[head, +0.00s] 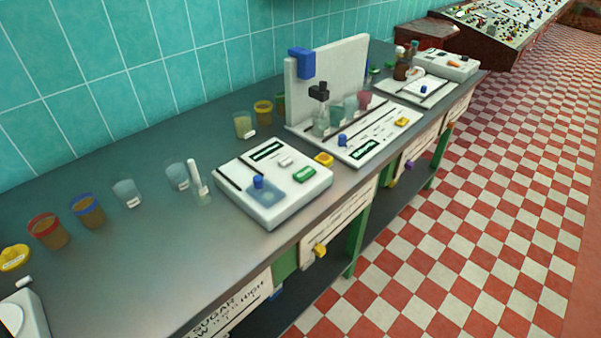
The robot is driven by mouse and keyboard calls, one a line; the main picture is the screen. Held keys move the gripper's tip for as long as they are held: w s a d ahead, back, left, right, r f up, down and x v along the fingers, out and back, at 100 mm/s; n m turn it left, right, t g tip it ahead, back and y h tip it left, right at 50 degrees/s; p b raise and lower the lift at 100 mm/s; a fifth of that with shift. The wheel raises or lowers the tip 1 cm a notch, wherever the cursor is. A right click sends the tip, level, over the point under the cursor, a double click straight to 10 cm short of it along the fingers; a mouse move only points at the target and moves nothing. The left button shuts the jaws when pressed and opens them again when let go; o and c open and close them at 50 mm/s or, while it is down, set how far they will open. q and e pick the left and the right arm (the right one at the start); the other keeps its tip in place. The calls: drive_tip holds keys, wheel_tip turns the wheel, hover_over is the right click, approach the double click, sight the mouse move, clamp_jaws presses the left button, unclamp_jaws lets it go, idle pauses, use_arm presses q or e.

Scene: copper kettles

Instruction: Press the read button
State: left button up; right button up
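A white instrument (272,215) sits near the front edge of the grey counter, with a dark display (267,151), a blue knob (258,182) in a bluish area, a green button (304,174) and a small white button (286,162). Their lettering is too small to read, so I cannot tell which is the read button. A second white device (352,137) behind it has an upright panel, a display, a blue knob and a yellow button (402,122). Neither of my grippers is in view.
Cups (88,211) stand along the counter's left part, with a white upright tool (197,178) left of the instrument. Another white device (445,65) stands at the far end. The checkered floor (455,230) at right is clear.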

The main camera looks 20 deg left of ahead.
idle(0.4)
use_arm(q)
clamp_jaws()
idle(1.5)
